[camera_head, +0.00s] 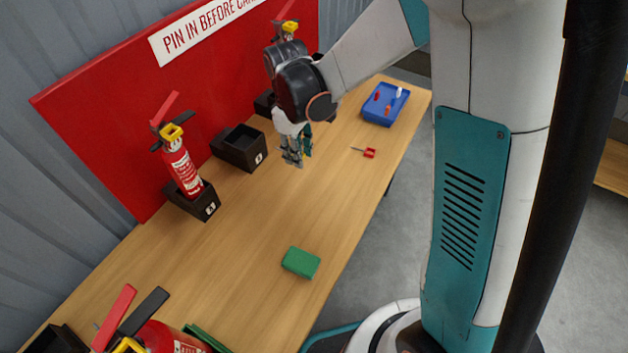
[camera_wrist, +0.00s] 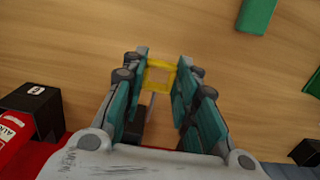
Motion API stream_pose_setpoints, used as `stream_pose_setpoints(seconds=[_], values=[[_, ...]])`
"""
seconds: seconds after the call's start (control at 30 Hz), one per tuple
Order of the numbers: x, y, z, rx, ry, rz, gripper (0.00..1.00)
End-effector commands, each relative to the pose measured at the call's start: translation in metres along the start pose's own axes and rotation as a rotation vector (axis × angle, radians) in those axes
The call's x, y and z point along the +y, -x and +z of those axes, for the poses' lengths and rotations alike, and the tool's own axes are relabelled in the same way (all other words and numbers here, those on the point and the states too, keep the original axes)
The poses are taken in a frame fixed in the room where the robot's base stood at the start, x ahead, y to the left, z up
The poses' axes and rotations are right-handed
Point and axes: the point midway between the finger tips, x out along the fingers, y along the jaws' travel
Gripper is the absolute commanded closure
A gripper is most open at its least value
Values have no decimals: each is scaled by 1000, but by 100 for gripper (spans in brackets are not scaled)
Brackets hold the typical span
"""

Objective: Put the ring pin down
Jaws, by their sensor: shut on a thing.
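My gripper (camera_head: 297,158) hangs above the wooden table, fingers pointing down, in front of the black holders. In the wrist view my gripper (camera_wrist: 163,76) is shut on a ring pin with a square yellow ring (camera_wrist: 160,64) and a thin grey shaft. The pin is hidden or too small to make out in the head view. Another pin, with a red ring (camera_head: 369,153), lies on the table to the right of my gripper.
A red extinguisher (camera_head: 181,170) stands in a black holder on the left; an empty black holder (camera_head: 236,158) is beside it. A blue tray (camera_head: 380,118) with small items is at the far end. A green block (camera_head: 301,263) lies near the front edge. Mid-table is clear.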

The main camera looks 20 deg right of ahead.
Motion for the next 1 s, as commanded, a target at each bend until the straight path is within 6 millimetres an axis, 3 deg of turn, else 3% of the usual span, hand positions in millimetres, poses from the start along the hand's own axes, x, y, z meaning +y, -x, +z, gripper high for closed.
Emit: stream_pose_setpoints(seconds=[0.1,0.4,0.53,0.77,1.0], values=[[1,-35,-2,0,-2,0,100],[1,-105,-6,1,-4,0,100],[1,-124,-7,1,-5,0,100],[1,-136,-7,1,-5,0,100],[1,-170,-9,1,-5,0,100]])
